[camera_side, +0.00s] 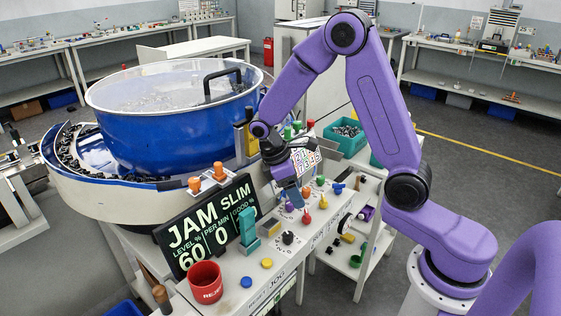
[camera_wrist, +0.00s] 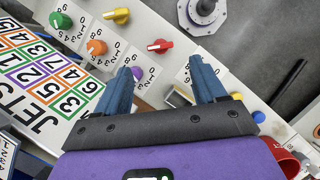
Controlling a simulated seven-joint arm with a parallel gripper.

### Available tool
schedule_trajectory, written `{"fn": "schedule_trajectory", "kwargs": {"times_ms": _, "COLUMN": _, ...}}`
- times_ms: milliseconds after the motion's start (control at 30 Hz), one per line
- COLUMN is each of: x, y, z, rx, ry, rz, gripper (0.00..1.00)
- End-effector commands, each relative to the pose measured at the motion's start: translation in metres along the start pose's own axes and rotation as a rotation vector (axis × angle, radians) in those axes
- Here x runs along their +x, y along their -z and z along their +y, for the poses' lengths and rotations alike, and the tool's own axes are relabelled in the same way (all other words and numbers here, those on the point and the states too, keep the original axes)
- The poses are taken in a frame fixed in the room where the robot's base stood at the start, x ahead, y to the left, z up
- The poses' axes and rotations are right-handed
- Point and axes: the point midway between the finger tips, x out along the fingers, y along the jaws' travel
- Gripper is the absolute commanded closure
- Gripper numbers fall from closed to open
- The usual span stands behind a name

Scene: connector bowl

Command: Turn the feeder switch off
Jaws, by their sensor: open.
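My gripper (camera_side: 293,195) hangs over the control panel (camera_side: 225,282), fingers pointing down. In the wrist view my gripper (camera_wrist: 161,66) has its two blue fingers spread apart with nothing held between them. A purple knob (camera_wrist: 137,74) is just beside the left fingertip. A red knob (camera_wrist: 160,46), a yellow knob (camera_wrist: 116,15), an orange knob (camera_wrist: 96,47) and a green knob (camera_wrist: 61,20) lie beyond the fingers, with number marks around them. The right finger partly covers a panel area with small marks. I cannot read which control is the feeder switch.
The blue bowl (camera_side: 180,135) with a clear lid stands behind the panel. A black display (camera_side: 210,225), a teal upright part (camera_side: 248,226) and a red cup (camera_side: 205,282) stand on the left. A teal bin (camera_side: 346,138) of parts is behind right.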

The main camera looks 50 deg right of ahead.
Motion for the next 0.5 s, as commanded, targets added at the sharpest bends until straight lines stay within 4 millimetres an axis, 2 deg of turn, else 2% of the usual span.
{"fn": "schedule_trajectory", "kwargs": {"times_ms": 33, "x": -0.013, "y": 0.001, "z": 0.001, "rx": 0.001, "ry": -0.004, "rz": 0.007, "gripper": 0.3}}
{"fn": "schedule_trajectory", "kwargs": {"times_ms": 300, "x": -0.067, "y": 0.001, "z": 0.001, "rx": 0.0, "ry": -0.003, "rz": 0.006, "gripper": 0.3}}
{"fn": "schedule_trajectory", "kwargs": {"times_ms": 500, "x": -0.093, "y": 0.001, "z": 0.0, "rx": -0.001, "ry": -0.002, "rz": 0.002, "gripper": 0.3}}
